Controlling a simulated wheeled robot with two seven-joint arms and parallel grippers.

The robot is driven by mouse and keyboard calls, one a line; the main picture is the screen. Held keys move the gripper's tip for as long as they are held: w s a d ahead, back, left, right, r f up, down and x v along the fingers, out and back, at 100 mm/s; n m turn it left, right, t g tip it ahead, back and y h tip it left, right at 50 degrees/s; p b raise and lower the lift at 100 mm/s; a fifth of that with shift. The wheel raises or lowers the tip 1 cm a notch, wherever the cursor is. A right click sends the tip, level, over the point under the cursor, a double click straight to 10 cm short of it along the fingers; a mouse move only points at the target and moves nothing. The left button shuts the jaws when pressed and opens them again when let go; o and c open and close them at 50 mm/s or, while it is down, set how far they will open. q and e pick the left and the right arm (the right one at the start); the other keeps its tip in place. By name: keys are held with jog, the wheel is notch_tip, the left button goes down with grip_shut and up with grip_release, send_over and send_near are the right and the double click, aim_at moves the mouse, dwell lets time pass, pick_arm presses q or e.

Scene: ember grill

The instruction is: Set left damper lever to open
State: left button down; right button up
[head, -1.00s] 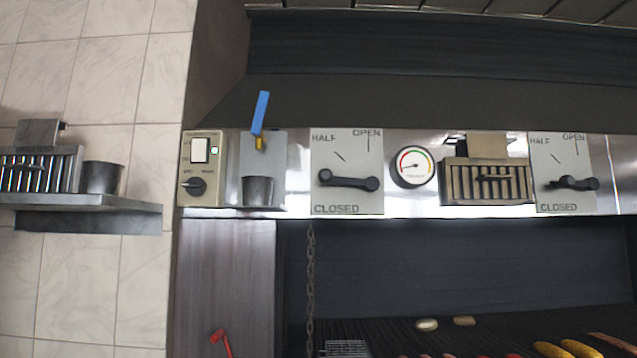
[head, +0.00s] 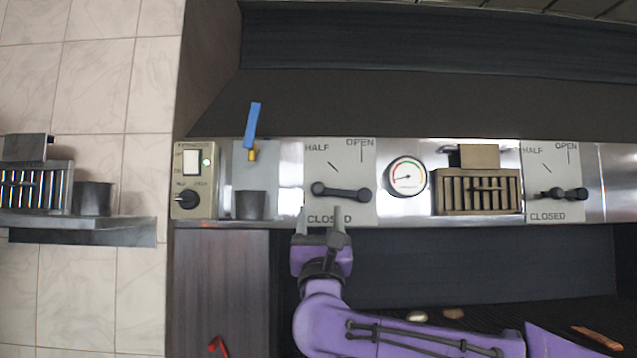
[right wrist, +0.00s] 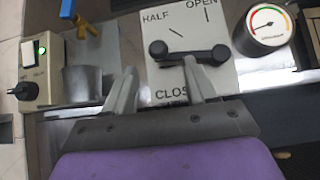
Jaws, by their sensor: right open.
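The left damper plate (head: 340,212) is pale, marked HALF at upper left, OPEN at upper right and CLOSED at the bottom. Its dark lever (head: 340,191) lies nearly level, just above CLOSED and away from the HALF and OPEN ticks. The lever also shows in the right wrist view (right wrist: 190,51), with a round knob at each end. My right gripper (head: 321,225) is open and empty, pointing up, with its fingertips just below the lever in the picture. In the right wrist view my right gripper (right wrist: 158,82) spans part of the plate's lower left edge. My left gripper is not in view.
A round gauge (head: 406,177), a slatted vent box (head: 478,190) and a second damper plate (head: 553,155) stand to the right. To the left are a metal cup (head: 250,205), a blue-handled valve (head: 252,125) and a switch box (head: 194,178). Food lies on the grill below.

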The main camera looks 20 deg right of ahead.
aim_at(318, 192)
jog(key=p+x, duration=0.5)
jog(key=x, duration=0.2)
jog(key=shift+w+r, duration=0.25)
jog(key=shift+r, duration=0.1)
jog(key=shift+w+r+p, duration=0.25)
jog(key=shift+w+p, duration=0.1)
jog(key=shift+p, duration=0.1)
jog(key=shift+w+f, duration=0.15)
jog(key=shift+d, duration=0.1)
grip_shut()
